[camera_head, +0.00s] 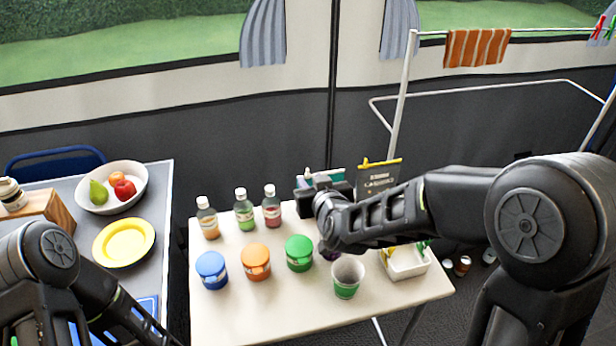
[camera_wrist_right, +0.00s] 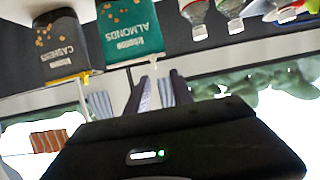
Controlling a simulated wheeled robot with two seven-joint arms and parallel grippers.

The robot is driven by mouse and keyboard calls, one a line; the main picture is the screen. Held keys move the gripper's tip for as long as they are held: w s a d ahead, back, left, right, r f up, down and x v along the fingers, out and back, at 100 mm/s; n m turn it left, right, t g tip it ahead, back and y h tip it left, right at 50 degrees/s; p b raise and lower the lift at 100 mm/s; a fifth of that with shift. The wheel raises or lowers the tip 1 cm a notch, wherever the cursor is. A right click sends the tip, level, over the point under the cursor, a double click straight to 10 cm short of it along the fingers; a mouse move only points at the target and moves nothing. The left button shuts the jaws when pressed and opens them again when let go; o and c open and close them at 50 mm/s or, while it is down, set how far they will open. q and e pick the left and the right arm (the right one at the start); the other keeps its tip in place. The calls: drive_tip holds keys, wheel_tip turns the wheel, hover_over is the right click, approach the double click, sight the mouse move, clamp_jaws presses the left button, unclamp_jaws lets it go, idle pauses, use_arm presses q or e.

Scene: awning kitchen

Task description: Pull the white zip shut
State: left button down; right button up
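A teal almonds pouch (camera_wrist_right: 128,28) shows upside down in the right wrist view, with a white zip (camera_wrist_right: 140,65) along its mouth. In the head view the pouch is mostly hidden behind my right gripper (camera_head: 322,188); a small white piece of the zip (camera_head: 307,172) shows at its left end. My right gripper is beside the pouch, close to it in the picture.
A dark cashews pouch (camera_head: 378,179) with a yellow zip stands right of the teal one. Several bottles (camera_head: 243,212), lidded jars (camera_head: 256,262), a green cup (camera_head: 347,276) and a white tray (camera_head: 407,263) share the table (camera_head: 250,318). The table's front is clear.

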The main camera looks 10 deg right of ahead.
drive_tip(key=shift+s+r, duration=0.15)
drive_tip(key=shift+s, duration=0.2)
